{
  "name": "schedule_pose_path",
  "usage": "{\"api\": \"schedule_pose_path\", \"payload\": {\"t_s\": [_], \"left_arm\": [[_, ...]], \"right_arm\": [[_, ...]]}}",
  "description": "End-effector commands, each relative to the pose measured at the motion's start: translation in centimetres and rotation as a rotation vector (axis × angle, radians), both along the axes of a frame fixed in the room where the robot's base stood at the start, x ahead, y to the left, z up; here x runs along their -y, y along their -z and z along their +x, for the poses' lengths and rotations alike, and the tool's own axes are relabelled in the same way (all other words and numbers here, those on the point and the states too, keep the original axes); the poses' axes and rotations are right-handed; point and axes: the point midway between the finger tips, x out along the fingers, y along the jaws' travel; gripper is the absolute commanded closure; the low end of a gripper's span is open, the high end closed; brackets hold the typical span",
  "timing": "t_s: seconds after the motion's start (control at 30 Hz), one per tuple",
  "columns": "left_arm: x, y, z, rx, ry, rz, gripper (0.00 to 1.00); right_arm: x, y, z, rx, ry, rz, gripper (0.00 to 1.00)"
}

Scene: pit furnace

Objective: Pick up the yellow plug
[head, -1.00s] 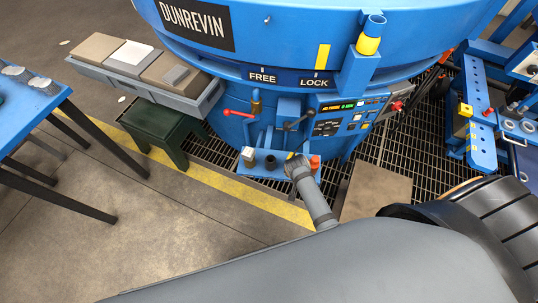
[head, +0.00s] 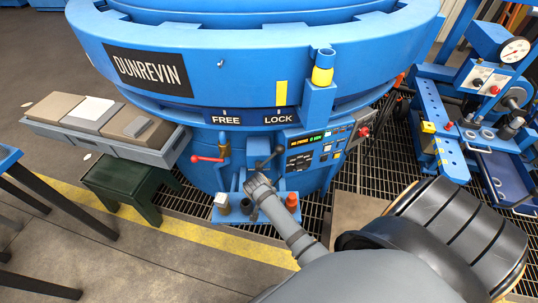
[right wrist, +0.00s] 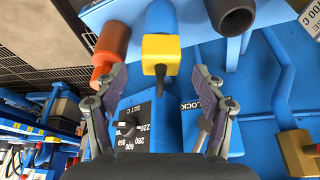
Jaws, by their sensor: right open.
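The yellow plug (right wrist: 160,52) is a small yellow block with a dark pin, in the upper middle of the right wrist view. It is by a blue post, between an orange cylinder (right wrist: 110,45) and a black cylinder (right wrist: 232,14). My right gripper (right wrist: 158,82) is open, its fingers to either side of the plug's pin; I see no contact. In the head view my right gripper (head: 260,186) is over the small blue shelf (head: 258,217) on the furnace front, and I cannot make out the plug there. My left gripper is out of view.
On the shelf in the head view are a pale block (head: 221,200), a black cylinder (head: 246,205) and an orange cylinder (head: 291,201). A red-handled valve (head: 208,158) and a control panel (head: 315,143) are close by. A green stool (head: 125,185) stands left.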

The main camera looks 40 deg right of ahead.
Motion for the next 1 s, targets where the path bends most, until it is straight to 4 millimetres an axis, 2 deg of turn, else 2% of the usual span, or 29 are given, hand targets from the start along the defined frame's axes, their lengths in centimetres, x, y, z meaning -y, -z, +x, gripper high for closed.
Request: {"api": "schedule_pose_path", "payload": {"t_s": [0.03, 0.1, 0.2, 0.47, 0.9, 1.0], "left_arm": [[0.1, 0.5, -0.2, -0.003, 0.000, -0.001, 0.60], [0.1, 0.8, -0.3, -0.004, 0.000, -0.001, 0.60], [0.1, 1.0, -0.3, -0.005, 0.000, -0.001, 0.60], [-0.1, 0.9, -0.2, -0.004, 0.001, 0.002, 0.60], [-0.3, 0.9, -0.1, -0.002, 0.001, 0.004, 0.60], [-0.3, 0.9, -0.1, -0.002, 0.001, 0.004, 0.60]], "right_arm": [[0.3, 1.2, 0.2, -0.003, 0.000, -0.002, 0.30], [0.6, 2.3, 0.5, -0.002, 0.000, -0.003, 0.30], [1.0, 3.4, 0.7, -0.002, 0.000, -0.001, 0.30], [1.0, 3.6, 0.8, 0.001, 0.000, 0.001, 0.30], [1.0, 3.6, 0.8, 0.000, 0.000, 0.000, 0.90], [1.0, 3.5, 0.8, 0.000, 0.000, 0.000, 0.90]]}}
